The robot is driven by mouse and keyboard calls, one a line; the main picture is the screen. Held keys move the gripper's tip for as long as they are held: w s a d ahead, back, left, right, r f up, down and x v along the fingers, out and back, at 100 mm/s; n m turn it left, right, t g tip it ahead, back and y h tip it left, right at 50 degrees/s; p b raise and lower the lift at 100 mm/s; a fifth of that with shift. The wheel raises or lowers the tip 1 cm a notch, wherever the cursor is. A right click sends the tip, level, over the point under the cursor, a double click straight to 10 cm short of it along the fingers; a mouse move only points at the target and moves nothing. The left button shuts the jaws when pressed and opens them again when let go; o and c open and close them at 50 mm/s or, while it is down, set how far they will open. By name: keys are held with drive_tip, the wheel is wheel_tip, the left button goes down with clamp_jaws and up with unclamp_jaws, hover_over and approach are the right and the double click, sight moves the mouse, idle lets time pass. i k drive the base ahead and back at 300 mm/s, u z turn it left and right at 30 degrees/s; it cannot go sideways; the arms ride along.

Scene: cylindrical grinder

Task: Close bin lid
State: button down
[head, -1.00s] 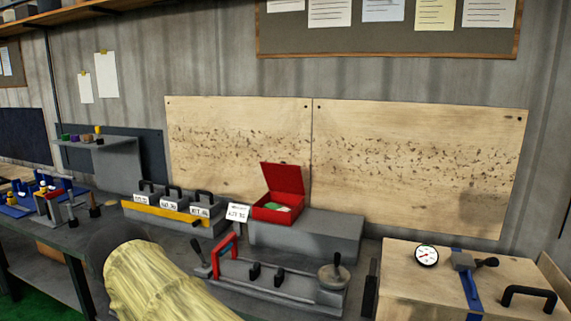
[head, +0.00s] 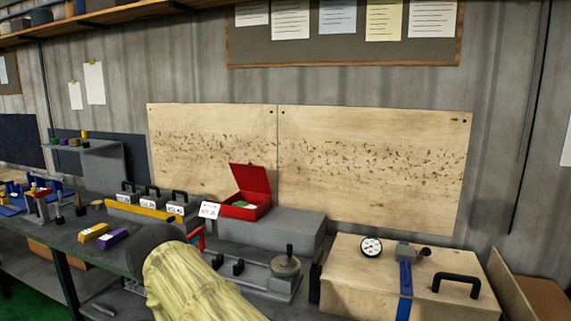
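A small red bin (head: 246,208) sits on a grey block on the workbench, near the middle of the head view. Its red lid (head: 250,178) stands open, tilted up and back toward the wooden panel behind. Something green and white shows inside the bin. My arm, in a pale yellow sleeve with a dark rounded part at its far end, reaches in from the bottom, to the left and in front of the bin. My gripper itself does not show. The arm is apart from the bin and lid in the picture.
A grey fixture with a round knob (head: 286,266) lies in front of the bin. Handled grey blocks (head: 152,196) with labels stand left, by a white label card (head: 209,210). Yellow (head: 94,232) and purple (head: 113,240) blocks lie on the bench. A wooden case (head: 345,280) stands right.

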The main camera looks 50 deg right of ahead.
sight(250, 177)
drive_tip(key=z, duration=1.15)
drive_tip(key=i, duration=0.1)
